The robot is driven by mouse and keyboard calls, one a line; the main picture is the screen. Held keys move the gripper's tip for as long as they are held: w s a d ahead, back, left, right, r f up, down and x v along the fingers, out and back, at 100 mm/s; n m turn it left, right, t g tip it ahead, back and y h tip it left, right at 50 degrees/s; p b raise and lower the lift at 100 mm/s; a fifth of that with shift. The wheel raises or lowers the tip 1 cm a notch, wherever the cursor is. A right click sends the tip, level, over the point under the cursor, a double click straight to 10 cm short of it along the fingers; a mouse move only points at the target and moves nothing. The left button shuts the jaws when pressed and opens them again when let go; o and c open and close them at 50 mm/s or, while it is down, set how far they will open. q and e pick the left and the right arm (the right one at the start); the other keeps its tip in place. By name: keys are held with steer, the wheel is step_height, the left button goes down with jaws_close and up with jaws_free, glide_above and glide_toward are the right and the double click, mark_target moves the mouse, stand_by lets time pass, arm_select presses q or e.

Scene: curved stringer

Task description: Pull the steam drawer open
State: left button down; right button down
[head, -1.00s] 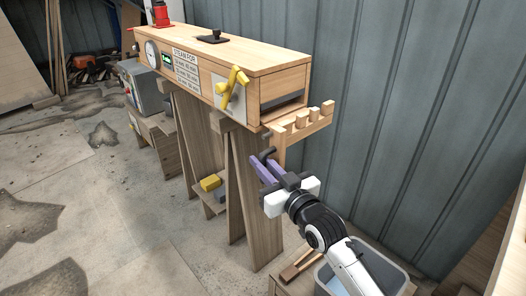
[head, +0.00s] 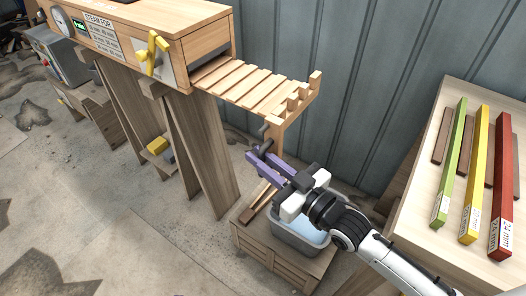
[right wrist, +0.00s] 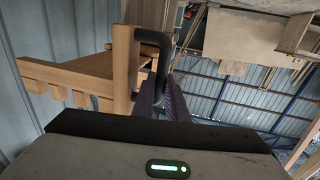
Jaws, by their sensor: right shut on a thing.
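The steam drawer (head: 247,83) is a slatted wooden tray standing well out from the right end of the wooden steam box (head: 205,42). Upright pegs line its outer end, and a wooden post with a dark handle (head: 264,131) hangs below that end. My right gripper (head: 259,158) has purple fingers and is shut on the handle. In the right wrist view the black handle (right wrist: 161,58) runs down between the purple fingers, beside the wooden post. The fingers hide part of the handle. My left gripper is not in view.
A yellow lever (head: 154,53) sits on the box front. A water tub (head: 297,240) stands on a low wooden crate (head: 262,252) below my right gripper. A table (head: 424,190) at right bears green, yellow and red strips. A corrugated wall (head: 350,90) is behind.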

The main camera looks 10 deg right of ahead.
steer(key=c, duration=1.8)
jaws_free()
steer(key=shift+o, duration=0.2)
steer(key=v, duration=1)
steer(key=shift+s, duration=0.2)
steer(key=shift+f, duration=0.1)
steer(key=s+d+f+m+g+h, duration=0.1)
steer(key=s+f+m+g+h, duration=0.1)
steer(key=s+f, duration=0.4)
steer(key=s+f+m+g+h, duration=0.2)
steer(key=s+f+g+h, duration=0.2)
steer(key=f, duration=1.3)
steer(key=shift+s+d+g+h, duration=0.3)
steer(key=shift+s+d+h, duration=0.15)
steer(key=shift+s, duration=0.75)
